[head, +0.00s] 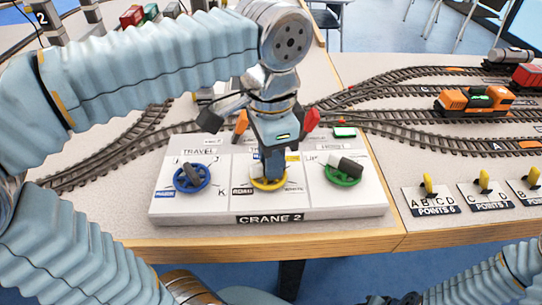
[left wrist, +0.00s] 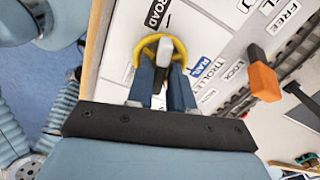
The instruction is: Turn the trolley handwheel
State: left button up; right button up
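The trolley handwheel is the yellow wheel (head: 268,184) in the middle of the white CRANE 2 panel (head: 330,208). In the left wrist view the yellow rim (left wrist: 146,47) shows beyond my fingers, with a pale grip knob (left wrist: 166,50) standing up from it. My left gripper (head: 270,165) points down over the wheel and hides much of it in the head view. In the left wrist view its two blue fingers (left wrist: 162,75) stand close together, one on each side of the knob, and appear closed on it. My right gripper is out of view.
A blue handwheel (head: 192,179) is left of the yellow one, a green handwheel (head: 343,173) right. Yellow points levers (head: 428,185) stand to the right. Model tracks with an orange locomotive (head: 475,99) lie behind. An orange lever (left wrist: 264,76) is near my left gripper.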

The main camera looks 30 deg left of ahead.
pick_arm(q)
jog(key=shift+o, duration=1.2)
notch_tip(320, 180, up, 14)
jog(key=shift+f, duration=0.15)
jog(key=shift+c, duration=0.4)
dwell(1.1)
